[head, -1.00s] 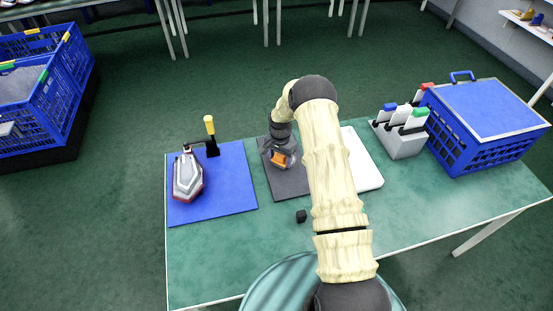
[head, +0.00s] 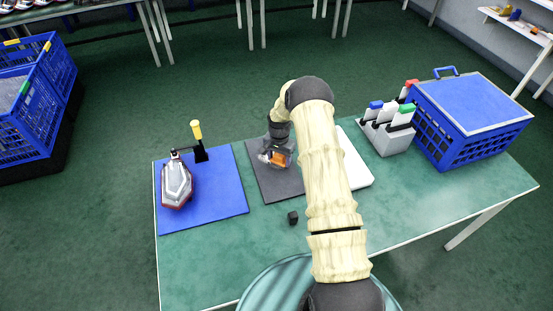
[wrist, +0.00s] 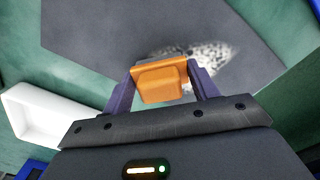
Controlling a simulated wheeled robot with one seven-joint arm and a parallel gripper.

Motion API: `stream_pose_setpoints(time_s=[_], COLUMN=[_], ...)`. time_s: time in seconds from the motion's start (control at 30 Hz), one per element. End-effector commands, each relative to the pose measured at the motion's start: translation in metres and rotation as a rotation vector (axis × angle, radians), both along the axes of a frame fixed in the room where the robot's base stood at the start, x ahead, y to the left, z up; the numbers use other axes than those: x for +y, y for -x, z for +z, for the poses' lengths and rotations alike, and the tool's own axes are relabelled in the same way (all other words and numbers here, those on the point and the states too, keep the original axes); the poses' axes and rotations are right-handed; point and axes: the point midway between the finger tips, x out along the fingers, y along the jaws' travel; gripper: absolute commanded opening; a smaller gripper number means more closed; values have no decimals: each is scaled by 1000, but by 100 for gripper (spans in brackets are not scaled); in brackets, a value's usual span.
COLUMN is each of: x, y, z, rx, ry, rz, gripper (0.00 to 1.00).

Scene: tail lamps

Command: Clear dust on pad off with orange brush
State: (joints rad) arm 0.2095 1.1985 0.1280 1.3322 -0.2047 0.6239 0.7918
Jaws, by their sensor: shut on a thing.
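My gripper (wrist: 160,85) is shut on the orange brush (wrist: 162,82), held between its two purple fingers. In the head view the orange brush (head: 277,158) shows just below my wrist, over the dark grey pad (head: 262,180). In the wrist view the pad (wrist: 100,28) fills the upper middle. A pale, speckled patch of dust (wrist: 212,55) lies on the pad just beyond the brush and to its right. The brush's underside is hidden, so I cannot tell whether it touches the pad. My arm hides part of the pad in the head view.
A blue mat (head: 215,190) with a tail lamp (head: 177,184) and a yellow-handled clamp (head: 197,135) lies left. A small black block (head: 292,217) sits in front of the pad. A white tray (head: 354,165), a marker-like tool holder (head: 388,138) and a blue crate (head: 465,125) stand right.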

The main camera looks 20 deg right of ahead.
Motion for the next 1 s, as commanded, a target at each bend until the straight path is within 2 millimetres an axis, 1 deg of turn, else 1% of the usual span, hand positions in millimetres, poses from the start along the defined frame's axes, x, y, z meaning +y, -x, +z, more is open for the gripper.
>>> stream_pose_setpoints(time_s=[0.23,0.7,0.83,1.0], x=[-2,-36,-41,-42], y=[0,0,1,1], z=[0,-3,-3,-3], rx=[0,1,1,2], ry=[0,1,1,2], rz=[0,-2,-1,0], gripper=[41,41,41,41])
